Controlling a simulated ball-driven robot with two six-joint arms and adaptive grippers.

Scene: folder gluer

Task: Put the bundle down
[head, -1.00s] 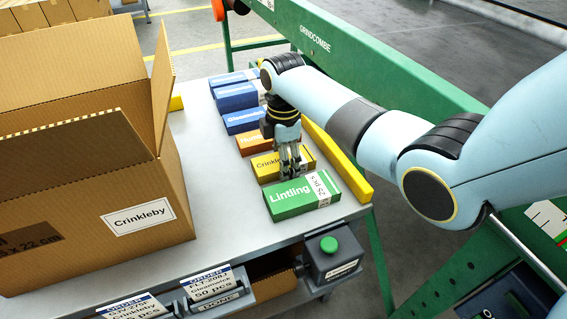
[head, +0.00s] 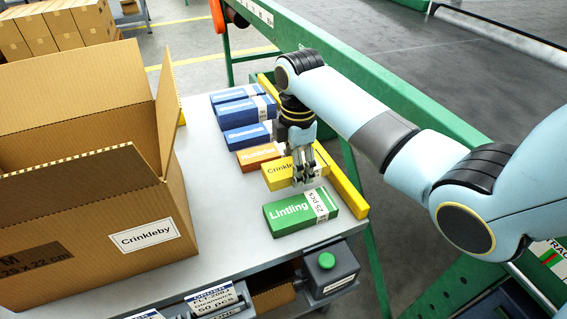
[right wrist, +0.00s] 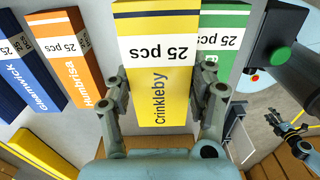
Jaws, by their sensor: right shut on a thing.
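The yellow Crinkleby bundle (head: 279,176) is in my right gripper (head: 305,180), whose fingers are shut on its two sides. The bundle seems to hang level a little above the table, between the orange bundle and the green Lintling bundle. In the right wrist view the Crinkleby bundle (right wrist: 158,75) fills the middle, with a finger on each side. The table (head: 215,190) is grey. My left gripper (right wrist: 286,124) seems to show small at the right of the right wrist view; its opening is unclear.
The green Lintling bundle (head: 290,214) lies close on the near side, the orange bundle (head: 258,158) on the far side. Blue bundles (head: 245,138) lie beyond. A yellow rail (head: 345,190) edges the table at right. An open carton (head: 90,235) labelled Crinkleby stands at left.

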